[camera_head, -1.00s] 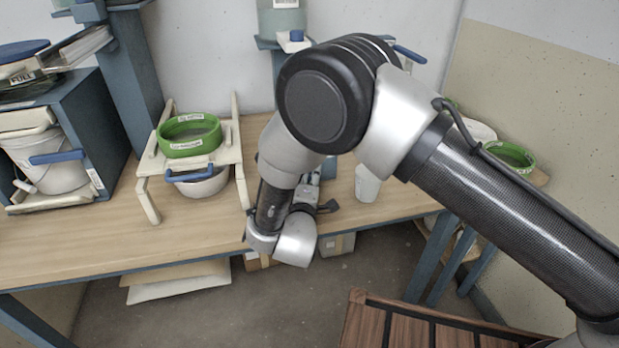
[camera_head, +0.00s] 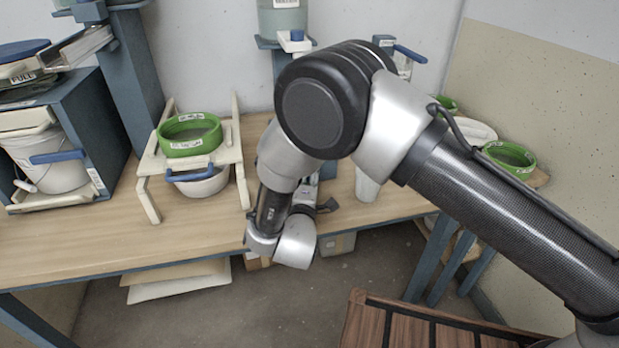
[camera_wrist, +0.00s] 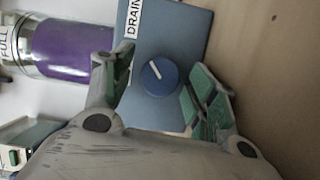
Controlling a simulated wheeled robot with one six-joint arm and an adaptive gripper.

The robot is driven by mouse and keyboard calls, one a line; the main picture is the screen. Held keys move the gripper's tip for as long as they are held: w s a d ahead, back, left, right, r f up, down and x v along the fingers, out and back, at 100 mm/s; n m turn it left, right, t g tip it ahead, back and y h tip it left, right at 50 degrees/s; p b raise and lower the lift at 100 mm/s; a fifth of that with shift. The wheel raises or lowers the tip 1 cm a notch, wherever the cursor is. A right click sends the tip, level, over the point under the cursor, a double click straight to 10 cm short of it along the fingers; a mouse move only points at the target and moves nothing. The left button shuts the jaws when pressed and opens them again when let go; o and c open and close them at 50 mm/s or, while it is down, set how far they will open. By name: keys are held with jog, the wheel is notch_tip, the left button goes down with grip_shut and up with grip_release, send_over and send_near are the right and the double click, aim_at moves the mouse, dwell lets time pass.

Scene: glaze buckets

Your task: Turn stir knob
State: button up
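A round blue knob (camera_wrist: 160,77) with a white pointer line sits on the face of a blue-grey box (camera_wrist: 186,28) in the wrist view. The pointer is slanted. A label reading "DRAIN" is at the box's upper edge, partly cut off; no stir label shows. My gripper (camera_wrist: 160,86) is open, with one green-padded finger to the left of the knob and the other to its right in the picture. The fingers look apart from the knob. In the head view my arm hides the knob and most of my gripper (camera_head: 318,206).
A purple-filled jar (camera_wrist: 75,48) marked "FULL" lies left of the box in the wrist view. In the head view, a green ring (camera_head: 190,134) tops a cream stand over a white bowl (camera_head: 203,183). A white cup (camera_head: 366,186) stands right of my gripper. The table's (camera_head: 95,235) front left is clear.

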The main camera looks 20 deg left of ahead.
jog(key=o, duration=0.5)
jog(key=r, duration=0.7)
jog(key=shift+w+a+r, duration=0.25)
jog(key=shift+r, duration=0.05)
jog(key=shift+s+d+r, duration=0.1)
jog(key=shift+s+r, duration=0.1)
jog(key=shift+r, duration=0.35)
jog(key=shift+s+d+r, duration=0.1)
jog(key=shift+s+r, duration=0.1)
jog(key=shift+r, duration=0.3)
jog(key=shift+c, duration=0.7)
jog(key=shift+w, duration=0.2)
jog(key=c, duration=0.4)
jog(key=shift+o, duration=0.2)
jog(key=shift+d+r, duration=0.1)
jog(key=shift+r, duration=0.1)
